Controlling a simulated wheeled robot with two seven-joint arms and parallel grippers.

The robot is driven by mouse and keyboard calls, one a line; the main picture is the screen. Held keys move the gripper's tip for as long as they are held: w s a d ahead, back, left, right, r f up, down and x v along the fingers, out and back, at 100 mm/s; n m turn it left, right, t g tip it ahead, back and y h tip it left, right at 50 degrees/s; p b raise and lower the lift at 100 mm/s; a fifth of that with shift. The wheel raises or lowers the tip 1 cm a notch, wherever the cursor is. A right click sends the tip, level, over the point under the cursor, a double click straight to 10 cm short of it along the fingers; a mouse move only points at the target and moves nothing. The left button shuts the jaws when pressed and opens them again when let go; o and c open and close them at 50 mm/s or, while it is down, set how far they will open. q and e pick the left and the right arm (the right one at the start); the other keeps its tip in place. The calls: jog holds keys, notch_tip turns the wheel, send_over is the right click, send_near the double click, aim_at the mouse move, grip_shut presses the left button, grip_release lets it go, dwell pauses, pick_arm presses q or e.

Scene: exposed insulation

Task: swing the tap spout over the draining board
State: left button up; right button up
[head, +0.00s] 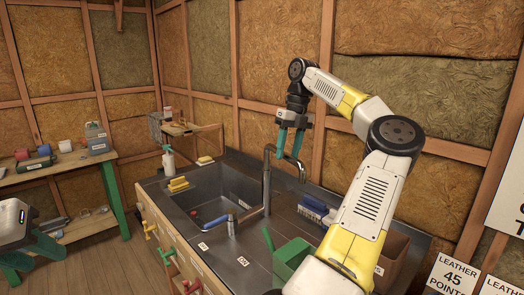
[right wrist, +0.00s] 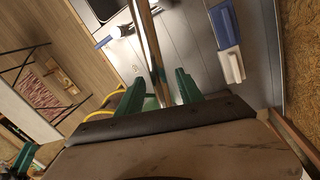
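The metal tap (head: 266,188) stands at the right side of the sink (head: 215,190). Its spout (head: 301,171) points right, its end appearing in front of the draining board (head: 288,214) in the head view. My right gripper (head: 289,157) is lowered from above with its green fingers either side of the spout. In the right wrist view the spout (right wrist: 152,45) runs between the fingers (right wrist: 158,80), with gaps visible, so the gripper is open. My left gripper (head: 30,258) is at the far left edge, fingers apart and empty, far from the tap.
A green box (head: 290,258) and a brown bin (head: 391,258) stand near my right arm. Yellow sponges (head: 178,184) and a spray bottle (head: 168,160) are by the sink. A workbench (head: 60,162) stands at left.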

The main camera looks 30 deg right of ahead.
jog(key=shift+a+r, duration=0.1)
jog(key=shift+r, duration=1.55)
jog(key=shift+s+a+r, duration=0.1)
jog(key=shift+s+r, duration=0.1)
jog(key=shift+s, duration=0.05)
jog(key=s+a+r, duration=0.1)
jog(key=s+a, duration=0.9)
jog(key=s, duration=0.1)
jog(key=shift+s+r, duration=0.15)
jog(key=shift+s, duration=0.2)
jog(key=shift+a, duration=0.1)
